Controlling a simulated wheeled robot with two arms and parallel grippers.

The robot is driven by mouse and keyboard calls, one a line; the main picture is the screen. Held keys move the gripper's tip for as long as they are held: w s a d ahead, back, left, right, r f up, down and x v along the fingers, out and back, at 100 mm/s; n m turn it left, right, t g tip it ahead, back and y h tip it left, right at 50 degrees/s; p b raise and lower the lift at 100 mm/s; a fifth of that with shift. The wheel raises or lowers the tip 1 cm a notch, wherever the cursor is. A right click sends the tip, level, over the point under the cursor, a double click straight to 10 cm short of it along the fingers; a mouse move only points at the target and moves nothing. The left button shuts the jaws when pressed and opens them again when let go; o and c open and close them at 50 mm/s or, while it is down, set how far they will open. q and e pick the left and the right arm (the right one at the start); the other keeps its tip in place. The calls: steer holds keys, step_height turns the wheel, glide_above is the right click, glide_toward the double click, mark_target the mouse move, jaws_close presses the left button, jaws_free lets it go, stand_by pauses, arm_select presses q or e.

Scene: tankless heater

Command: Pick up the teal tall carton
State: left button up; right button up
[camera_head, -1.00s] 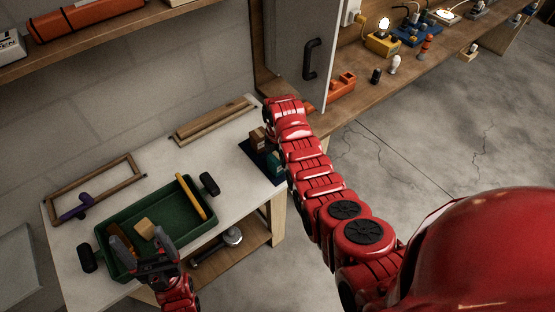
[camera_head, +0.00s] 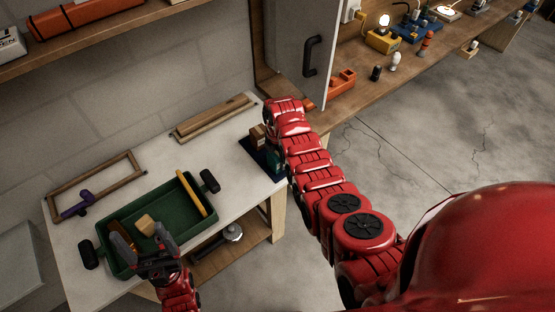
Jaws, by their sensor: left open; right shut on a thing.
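The teal tall carton (camera_head: 274,160) stands on a dark mat (camera_head: 254,159) at the right end of the white table, partly hidden by my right arm. A brown box (camera_head: 257,137) stands beside it. My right gripper (camera_head: 271,146) points down at the carton and is mostly hidden behind the red arm links; it is shut on the carton. I cannot tell whether the carton is clear of the mat. My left gripper (camera_head: 142,240) is open and empty over the front left of the green tray, its fingers spread near a tan block (camera_head: 146,225).
A grey cabinet (camera_head: 300,50) rises behind my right arm.

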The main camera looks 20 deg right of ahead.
mark_target(278, 160)
steer(key=shift+r, duration=0.15)
steer(key=shift+w+r+b, duration=0.1)
steer(key=shift+r+b, duration=0.7)
steer(key=shift+b, duration=0.1)
steer(key=shift+r+b, duration=0.45)
steer(key=shift+r, duration=0.25)
steer(key=s, duration=0.3)
steer(key=shift+a+r, duration=0.4)
steer(key=s+a+p, duration=0.1)
steer(key=s+p, duration=0.3)
steer(key=s+a+p, duration=0.1)
steer(key=s+p, duration=0.2)
steer(key=s, duration=0.1)
steer(key=s+a+r+p, duration=0.1)
steer(key=s+p, duration=0.3)
steer(key=shift+s+a+p, duration=0.3)
steer(key=shift+s+p, duration=0.05)
steer(key=shift+w, duration=0.15)
